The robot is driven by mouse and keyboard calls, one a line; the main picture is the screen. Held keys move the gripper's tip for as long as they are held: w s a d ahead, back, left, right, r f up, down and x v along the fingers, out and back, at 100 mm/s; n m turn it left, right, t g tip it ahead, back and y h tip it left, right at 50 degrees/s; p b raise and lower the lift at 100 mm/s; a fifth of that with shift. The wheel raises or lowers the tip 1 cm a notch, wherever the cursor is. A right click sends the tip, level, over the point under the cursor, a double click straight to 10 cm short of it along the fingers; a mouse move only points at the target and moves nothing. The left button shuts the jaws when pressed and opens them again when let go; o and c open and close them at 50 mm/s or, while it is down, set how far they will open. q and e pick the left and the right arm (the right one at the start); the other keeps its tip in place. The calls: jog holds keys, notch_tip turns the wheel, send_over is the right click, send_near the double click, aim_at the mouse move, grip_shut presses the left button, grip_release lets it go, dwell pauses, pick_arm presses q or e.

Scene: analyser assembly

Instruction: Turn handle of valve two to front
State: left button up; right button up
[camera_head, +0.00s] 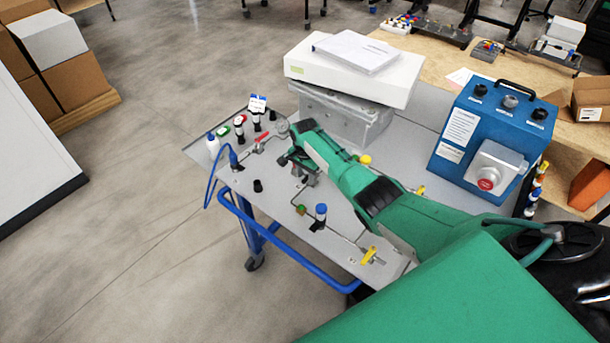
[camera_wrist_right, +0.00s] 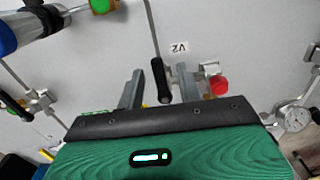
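Valve two sits on the grey panel (camera_head: 277,205), with its V2 label (camera_wrist_right: 179,47) in the right wrist view. Its black handle (camera_wrist_right: 160,80) shows between the two fingers of my right gripper (camera_wrist_right: 160,84), nearer the right finger. The fingers are apart, with a gap visible on both sides of the handle; I cannot tell whether either touches it. In the head view my right gripper (camera_head: 304,172) is over the middle of the panel and its arm hides much of the valve. My left gripper is not in view.
A red cap (camera_wrist_right: 219,86) and a pressure gauge (camera_wrist_right: 297,118) are right of the valve in the wrist view. A blue-topped fitting (camera_head: 320,213) and a yellow handle (camera_head: 369,254) stand nearer the front. A blue control box (camera_head: 492,140) and a white box (camera_head: 355,75) stand behind.

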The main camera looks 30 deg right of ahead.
aim_at(305, 179)
jog(key=shift+r, duration=0.1)
notch_tip(305, 179, up, 14)
jog(key=b, duration=0.2)
jog(key=shift+f, duration=0.2)
dwell(0.6)
